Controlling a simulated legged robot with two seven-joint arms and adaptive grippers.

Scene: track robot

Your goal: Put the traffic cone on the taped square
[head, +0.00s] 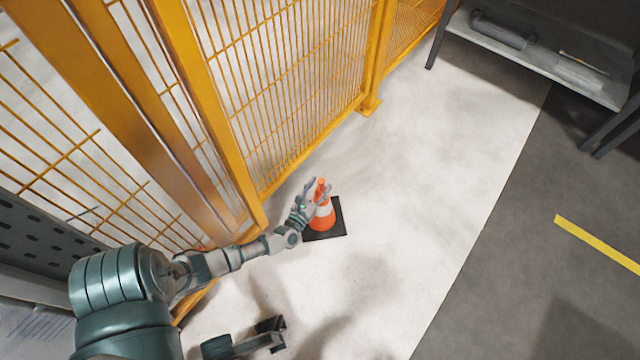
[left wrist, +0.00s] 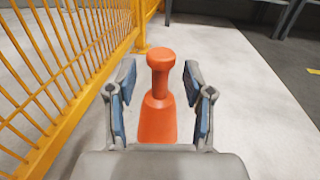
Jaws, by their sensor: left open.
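The orange and white traffic cone (head: 325,217) stands upright on its black square base on the pale floor, close to the yellow fence. My left gripper (head: 315,190) is at the cone's upper part. In the left wrist view the cone (left wrist: 158,112) rises between the two open fingers of the left gripper (left wrist: 160,100), with a gap on each side. The cone's base is hidden there by the gripper body. No complete taped square shows.
A yellow mesh fence (head: 290,75) runs along the left, close beside my left arm. A dark-legged table with a shelf (head: 540,55) stands at the upper right. A yellow tape strip (head: 600,245) lies on the dark floor at right. The pale floor right of the cone is clear.

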